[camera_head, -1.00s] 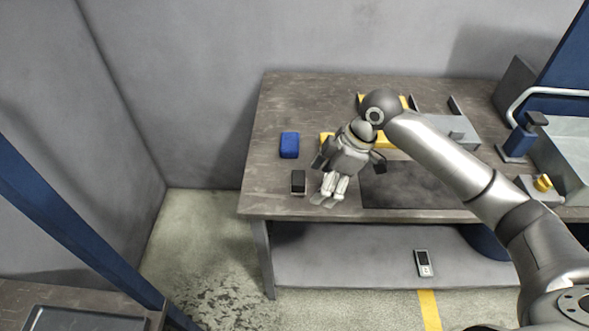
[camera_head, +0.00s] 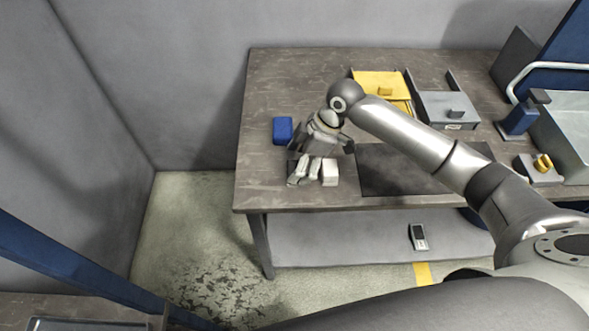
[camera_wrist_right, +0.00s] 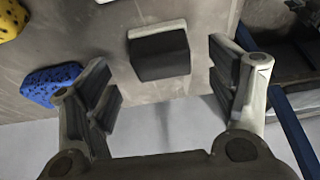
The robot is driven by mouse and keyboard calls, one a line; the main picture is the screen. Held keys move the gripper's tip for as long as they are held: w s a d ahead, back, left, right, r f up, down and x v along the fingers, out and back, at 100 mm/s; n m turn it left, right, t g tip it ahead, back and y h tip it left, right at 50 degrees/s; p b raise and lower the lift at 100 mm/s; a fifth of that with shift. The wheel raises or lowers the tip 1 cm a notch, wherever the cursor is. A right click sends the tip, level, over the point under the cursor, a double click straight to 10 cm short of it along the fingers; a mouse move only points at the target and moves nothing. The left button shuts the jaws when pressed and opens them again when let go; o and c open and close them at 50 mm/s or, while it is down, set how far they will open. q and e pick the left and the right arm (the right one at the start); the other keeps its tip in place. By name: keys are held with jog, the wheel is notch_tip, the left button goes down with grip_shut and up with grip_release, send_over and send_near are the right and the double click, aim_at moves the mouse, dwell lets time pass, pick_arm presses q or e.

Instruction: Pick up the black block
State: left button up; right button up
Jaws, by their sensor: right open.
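The black block (camera_wrist_right: 160,56) has a dark face and a pale edge in the right wrist view. It lies on the table (camera_head: 262,190) beyond my right gripper, between the lines of its two fingers. The fingers (camera_wrist_right: 165,88) stand apart on either side with nothing held between them. In the head view my right gripper (camera_head: 305,172) points down over the front left part of the table and hides most or all of the black block. My left gripper is not in view.
A yellow tray (camera_head: 372,80) and a grey tray (camera_head: 440,108) are farther back right.

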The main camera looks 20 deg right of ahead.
aim_at(295, 168)
jog(key=shift+x, duration=1.5)
jog(key=shift+c, duration=0.3)
jog(key=shift+s, duration=0.1)
jog(key=c, duration=0.5)
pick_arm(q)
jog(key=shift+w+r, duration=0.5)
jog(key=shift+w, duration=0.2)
pick_arm(e)
jog(key=c, duration=0.6)
jog(key=shift+o, duration=0.2)
jog(key=shift+r, duration=0.1)
